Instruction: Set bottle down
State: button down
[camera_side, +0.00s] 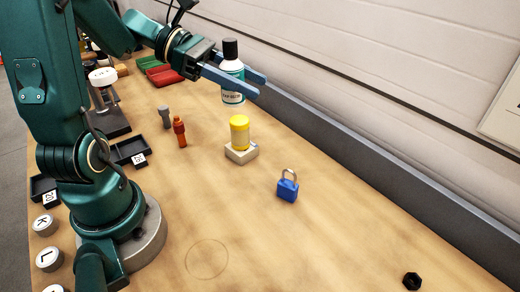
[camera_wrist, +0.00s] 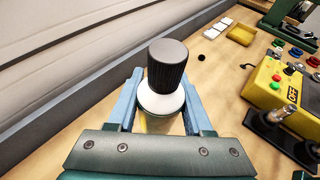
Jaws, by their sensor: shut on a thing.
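A white bottle with a black cap and a green label (camera_side: 232,72) is held upright in the air in the side view. My gripper (camera_side: 262,84) is shut on it, with one blue finger on either side. In the wrist view the bottle's black cap (camera_wrist: 168,66) and white shoulder (camera_wrist: 161,102) show between the fingers of my gripper (camera_wrist: 160,98); its lower body is mostly hidden. Its base is clear of the table in the side view. A yellow cylinder (camera_side: 239,132) on a pale block (camera_side: 241,155) stands below it in the picture.
A blue padlock (camera_side: 287,188) stands right of the block, and a black nut (camera_side: 412,281) lies at the near right. An orange item (camera_side: 180,132) and a grey one (camera_side: 165,117) stand left. A thin circle (camera_side: 207,258) marks bare table at the front. A wall ledge (camera_side: 400,180) runs behind.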

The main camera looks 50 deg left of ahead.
jog(key=w+a+f+n+t+y, duration=0.1)
jog(key=w+a+f+n+t, duration=0.2)
jog(key=a, duration=0.6)
jog(key=shift+w+a+f+n+y, duration=0.2)
jog(key=shift+a+f+y, duration=0.25)
jog(key=shift+a+f, duration=1.3)
jog(key=shift+w+a+f+n+y, duration=0.3)
jog(key=shift+a+f, duration=0.5)
jog(key=shift+f, duration=1.9)
jog(key=shift+w+a+f+y, duration=0.1)
jog(key=shift+a+f+y, duration=0.45)
jog(key=shift+a+f, duration=1.2)
jog(key=shift+d+f, duration=0.25)
jog(key=shift+f, duration=0.45)
jog(key=shift+d+f, duration=0.25)
jog(key=shift+f, duration=0.4)
